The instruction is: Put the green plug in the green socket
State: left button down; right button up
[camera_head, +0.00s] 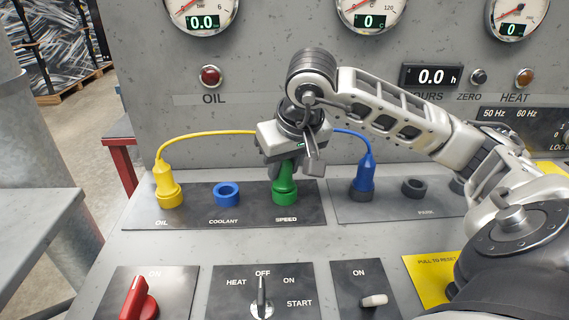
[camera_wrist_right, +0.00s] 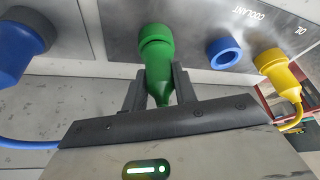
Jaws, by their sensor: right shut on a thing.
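The green plug (camera_head: 285,177) stands upright at the green socket (camera_head: 285,198), over the SPEED label. Its lower end meets the socket's ring, and I cannot tell how deep it sits. My right gripper (camera_head: 288,167) is shut on the plug's body from above. In the right wrist view the green plug (camera_wrist_right: 160,75) is between the two dark fingers of my right gripper (camera_wrist_right: 158,86), its wide end against the panel, where the green ring (camera_wrist_right: 155,44) shows. My left gripper is not in view.
A yellow plug (camera_head: 166,182) stands in the OIL socket at left. The blue COOLANT socket (camera_head: 227,194) between is empty. A blue plug (camera_head: 363,178) stands in a dark socket at right, beside an empty dark socket (camera_head: 414,188). A red switch (camera_head: 137,302) and other switches are in front.

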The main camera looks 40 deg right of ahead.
jog(key=o, duration=1.1)
pick_arm(q)
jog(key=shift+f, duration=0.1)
jog(key=p, duration=0.2)
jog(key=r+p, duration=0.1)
jog(key=p, duration=0.1)
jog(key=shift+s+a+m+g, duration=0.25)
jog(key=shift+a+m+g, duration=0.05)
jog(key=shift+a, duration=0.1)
pick_arm(e)
jog(key=v, duration=1.6)
jog(key=shift+s, duration=0.1)
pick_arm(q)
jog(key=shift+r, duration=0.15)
pick_arm(e)
jog(key=shift+f, duration=0.1)
